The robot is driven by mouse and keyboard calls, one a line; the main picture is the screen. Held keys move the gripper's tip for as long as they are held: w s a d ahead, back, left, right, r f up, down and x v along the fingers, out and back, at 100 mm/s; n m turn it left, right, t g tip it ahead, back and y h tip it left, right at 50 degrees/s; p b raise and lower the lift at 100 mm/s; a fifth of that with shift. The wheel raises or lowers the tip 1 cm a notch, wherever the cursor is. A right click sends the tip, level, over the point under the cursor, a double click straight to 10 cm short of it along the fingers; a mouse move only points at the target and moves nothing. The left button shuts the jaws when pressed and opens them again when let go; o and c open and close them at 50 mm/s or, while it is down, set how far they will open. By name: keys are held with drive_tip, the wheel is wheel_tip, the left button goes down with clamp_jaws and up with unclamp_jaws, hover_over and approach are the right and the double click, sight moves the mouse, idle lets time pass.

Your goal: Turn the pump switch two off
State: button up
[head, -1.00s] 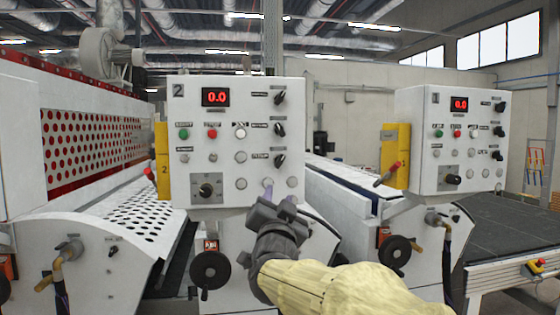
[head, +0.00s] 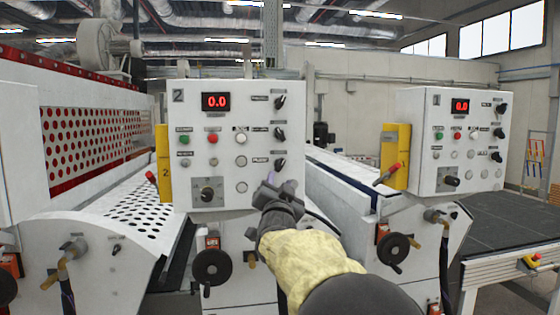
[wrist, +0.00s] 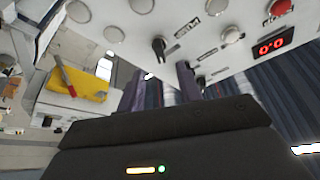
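Control panel 2 (head: 222,135) is a white box facing me. Its right column holds three black rotary switches: top (head: 280,102), middle (head: 280,133) and lower (head: 280,164). Their small labels are too blurred to read, so I cannot tell which is pump switch two. My gripper (head: 271,179) is just below the lower switch, in front of the panel's lower right corner. Its narrow fingers look together, with nothing between them. In the wrist view the fingers (wrist: 187,78) point towards the panel, beside a black switch (wrist: 158,48). I see no clear contact.
Panel 2 also has a red display (head: 216,101), green and red buttons and a larger black knob (head: 207,194). A handwheel (head: 211,267) stands below. Panel 1 (head: 440,150) and a yellow box (head: 395,155) with a red handle are to the right.

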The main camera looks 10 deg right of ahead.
sight(280, 167)
drive_tip(key=p+x, duration=0.3)
drive_tip(key=x, duration=0.3)
drive_tip(key=shift+w+r+p, duration=0.25)
drive_tip(key=shift+p, duration=0.1)
drive_tip(key=shift+w+d+p, duration=0.15)
drive_tip(key=shift+w+p, duration=0.15)
drive_tip(key=shift+w, duration=0.35)
clamp_jaws()
